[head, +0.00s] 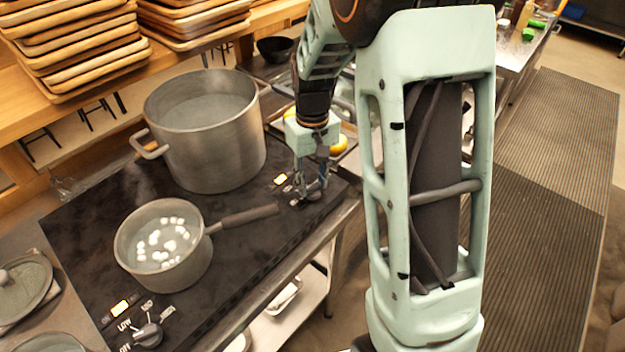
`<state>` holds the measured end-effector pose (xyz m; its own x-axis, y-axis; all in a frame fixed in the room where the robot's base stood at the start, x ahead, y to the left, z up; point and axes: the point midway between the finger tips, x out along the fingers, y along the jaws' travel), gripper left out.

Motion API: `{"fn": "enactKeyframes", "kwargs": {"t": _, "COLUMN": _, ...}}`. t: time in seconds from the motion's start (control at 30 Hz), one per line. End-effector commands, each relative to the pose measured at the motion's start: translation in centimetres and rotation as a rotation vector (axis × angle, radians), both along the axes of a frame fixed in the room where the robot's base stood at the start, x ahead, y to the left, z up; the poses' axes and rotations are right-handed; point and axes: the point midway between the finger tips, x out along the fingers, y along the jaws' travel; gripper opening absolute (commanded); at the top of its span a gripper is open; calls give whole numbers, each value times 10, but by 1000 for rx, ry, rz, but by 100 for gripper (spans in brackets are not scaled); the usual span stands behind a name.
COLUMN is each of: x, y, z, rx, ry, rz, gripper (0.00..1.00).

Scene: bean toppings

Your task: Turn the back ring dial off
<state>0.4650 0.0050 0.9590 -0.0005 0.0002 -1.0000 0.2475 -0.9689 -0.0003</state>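A black cooktop (85,240) carries a large steel pot (215,135) at the back and a smaller saucepan (165,245) at the front. My gripper (312,190) points down at the cooktop's right edge, at the back dial's place beside the large pot. The gripper covers most of that dial, so its setting and any contact are hidden. The finger gap is too small and dark to read. The front dial (148,335) is in clear view at the lower left, with a lit indicator (122,307) beside it.
The saucepan handle (245,217) reaches toward my gripper from the left. Stacked wooden trays (75,45) stand at the back left. A dark bowl (275,48) sits behind the gripper. Ribbed floor mats (550,150) lie open at the right.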

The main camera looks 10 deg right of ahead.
Motion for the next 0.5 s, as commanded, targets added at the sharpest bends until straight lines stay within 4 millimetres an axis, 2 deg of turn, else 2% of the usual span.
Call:
{"fn": "enactKeyframes", "kwargs": {"t": 0.03, "x": 1, "y": 0, "z": 1, "rx": -1, "ry": -3, "rz": 3, "gripper": 34}}
{"fn": "enactKeyframes", "kwargs": {"t": 0.17, "x": 1, "y": 0, "z": 1, "rx": 0, "ry": -2, "rz": 2, "gripper": 48}}
{"fn": "enactKeyframes", "kwargs": {"t": 0.5, "x": 1, "y": 0, "z": 5, "rx": 0, "ry": -2, "rz": 1, "gripper": 48}}
